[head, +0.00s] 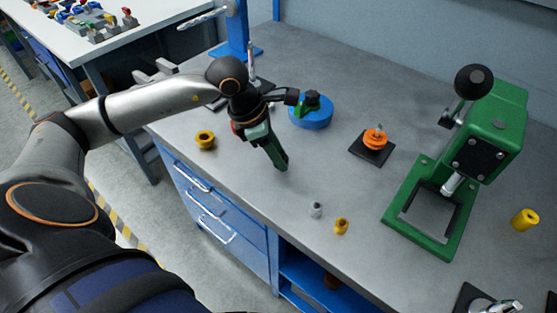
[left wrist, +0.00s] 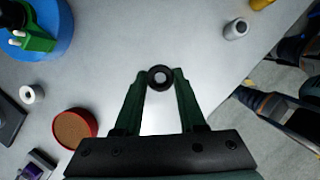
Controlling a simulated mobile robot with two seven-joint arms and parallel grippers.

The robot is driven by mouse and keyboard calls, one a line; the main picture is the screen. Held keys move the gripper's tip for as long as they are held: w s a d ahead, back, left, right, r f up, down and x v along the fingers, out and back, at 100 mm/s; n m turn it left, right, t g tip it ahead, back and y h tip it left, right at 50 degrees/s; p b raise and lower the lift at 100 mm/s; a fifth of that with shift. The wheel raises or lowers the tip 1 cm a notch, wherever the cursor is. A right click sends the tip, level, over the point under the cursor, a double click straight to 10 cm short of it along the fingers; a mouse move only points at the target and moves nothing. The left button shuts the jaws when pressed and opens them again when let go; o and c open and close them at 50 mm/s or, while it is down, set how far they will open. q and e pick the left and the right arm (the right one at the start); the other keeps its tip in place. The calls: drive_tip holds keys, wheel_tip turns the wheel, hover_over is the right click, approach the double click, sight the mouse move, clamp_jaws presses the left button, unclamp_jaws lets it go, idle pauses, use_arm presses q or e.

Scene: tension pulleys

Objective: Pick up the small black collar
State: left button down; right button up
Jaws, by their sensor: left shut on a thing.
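The small black collar (left wrist: 160,77) shows in the left wrist view as a dark ring with a pale centre, between my two fingertips. My left gripper (left wrist: 160,80) is shut on it, with a finger touching each side. In the head view my left gripper (head: 281,165) points down over the grey bench top, near its front edge. The collar cannot be made out there, and I cannot tell how far it is above the bench. My right gripper is not in view.
A grey cylinder (head: 316,209) and a yellow one (head: 341,226) stand front right of the gripper. A yellow flanged part (head: 205,140) is left. Behind are a blue round base (head: 310,119) and an orange pulley (head: 375,138). A green press (head: 490,130) stands right.

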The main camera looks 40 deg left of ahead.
use_arm(q)
drive_tip(key=s+d+r+b, duration=0.4)
drive_tip(key=s+r+b, duration=0.3)
drive_tip(key=s+r, duration=0.3)
drive_tip(key=s, duration=0.3)
drive_tip(key=shift+s, duration=0.2)
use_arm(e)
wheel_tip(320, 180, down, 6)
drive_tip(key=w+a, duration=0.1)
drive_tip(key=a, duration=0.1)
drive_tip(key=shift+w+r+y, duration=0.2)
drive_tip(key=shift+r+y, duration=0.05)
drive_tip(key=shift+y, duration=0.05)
use_arm(q)
drive_tip(key=shift+r, duration=0.1)
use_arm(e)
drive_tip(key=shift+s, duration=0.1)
